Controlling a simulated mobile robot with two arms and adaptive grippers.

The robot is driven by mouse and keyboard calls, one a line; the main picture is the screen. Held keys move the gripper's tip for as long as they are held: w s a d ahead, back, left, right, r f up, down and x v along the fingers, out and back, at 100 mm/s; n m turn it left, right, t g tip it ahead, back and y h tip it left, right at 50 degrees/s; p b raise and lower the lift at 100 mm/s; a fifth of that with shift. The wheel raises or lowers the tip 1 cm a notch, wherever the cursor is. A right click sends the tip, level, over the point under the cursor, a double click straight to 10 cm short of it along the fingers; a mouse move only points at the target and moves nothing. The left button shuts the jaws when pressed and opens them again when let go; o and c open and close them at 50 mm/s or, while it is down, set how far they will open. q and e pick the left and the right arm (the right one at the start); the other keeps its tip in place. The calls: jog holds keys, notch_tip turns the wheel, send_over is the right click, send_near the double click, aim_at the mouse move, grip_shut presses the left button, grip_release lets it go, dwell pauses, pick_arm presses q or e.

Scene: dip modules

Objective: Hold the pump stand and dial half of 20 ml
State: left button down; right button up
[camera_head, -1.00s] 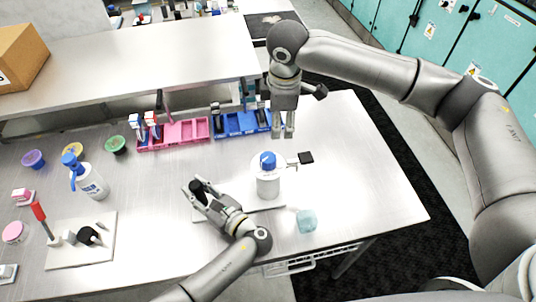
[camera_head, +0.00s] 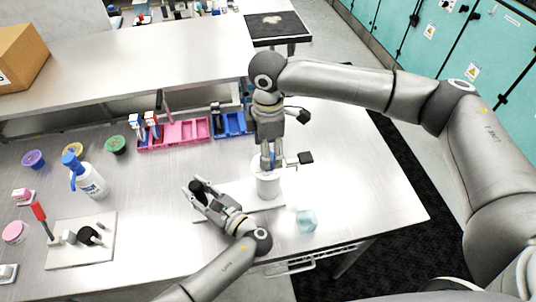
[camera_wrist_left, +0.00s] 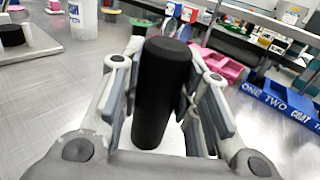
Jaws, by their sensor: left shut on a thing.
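The pump stand has a white base plate (camera_head: 241,191) and a black upright post (camera_head: 198,187). My left gripper (camera_head: 197,192) is shut on the post, which stands between its fingers in the left wrist view (camera_wrist_left: 162,92). A white cylindrical pump body (camera_head: 268,183) stands at the right end of the plate. Its blue dial top (camera_head: 268,160) is mostly hidden by my right gripper (camera_head: 269,163), which points down with its fingers at either side of the dial. Whether they touch it cannot be seen. A black knob (camera_head: 306,158) sticks out to the right.
Pink (camera_head: 183,132) and blue (camera_head: 231,124) trays stand behind. A blue-topped white bottle (camera_head: 91,181) and a board (camera_head: 72,256) with a red-handled tool are at left. The table's right side is clear.

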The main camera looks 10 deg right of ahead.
jog(key=shift+f, duration=1.85)
grip_shut()
